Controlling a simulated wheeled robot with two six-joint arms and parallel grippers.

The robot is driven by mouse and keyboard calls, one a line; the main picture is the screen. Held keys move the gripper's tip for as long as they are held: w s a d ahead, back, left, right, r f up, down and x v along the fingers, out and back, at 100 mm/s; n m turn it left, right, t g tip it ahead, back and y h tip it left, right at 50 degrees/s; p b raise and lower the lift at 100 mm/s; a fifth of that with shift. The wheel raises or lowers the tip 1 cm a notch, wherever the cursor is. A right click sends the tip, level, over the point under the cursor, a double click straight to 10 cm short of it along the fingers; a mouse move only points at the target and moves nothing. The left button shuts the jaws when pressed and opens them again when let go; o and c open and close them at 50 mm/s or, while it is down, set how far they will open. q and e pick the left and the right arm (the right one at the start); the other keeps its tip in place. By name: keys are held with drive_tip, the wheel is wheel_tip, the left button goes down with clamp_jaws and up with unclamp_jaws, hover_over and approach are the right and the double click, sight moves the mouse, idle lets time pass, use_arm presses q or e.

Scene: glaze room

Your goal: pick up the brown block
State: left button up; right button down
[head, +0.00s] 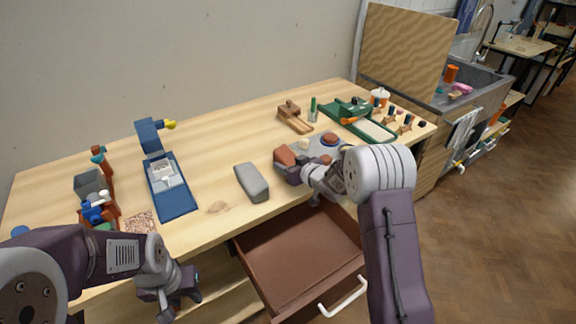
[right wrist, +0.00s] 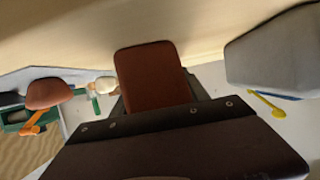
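The brown block (head: 284,155) is a reddish-brown rounded block near the front of the wooden table, right of a grey block (head: 252,182). My right gripper (head: 306,174) is right at it. In the right wrist view the brown block (right wrist: 152,78) stands straight in front of the gripper (right wrist: 158,104), with dark finger edges close on both sides. Whether the fingers press on it is not clear. My left gripper (head: 181,294) hangs at the table's front left, away from the block, with its fingers apart and nothing between them.
An open brown drawer (head: 300,250) juts out below the table's front edge. A blue device (head: 170,190) and a grey bin (head: 91,184) stand at left. Bare wood lies left of the grey block.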

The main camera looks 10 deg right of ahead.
sight(287, 156)
drive_tip(key=shift+r, duration=0.15)
drive_tip(key=shift+w, duration=0.15)
drive_tip(key=shift+r, duration=0.3)
wheel_tip(287, 156, up, 17)
drive_tip(key=p, duration=0.7)
drive_tip(key=shift+r, duration=0.15)
drive_tip(key=shift+a, duration=0.1)
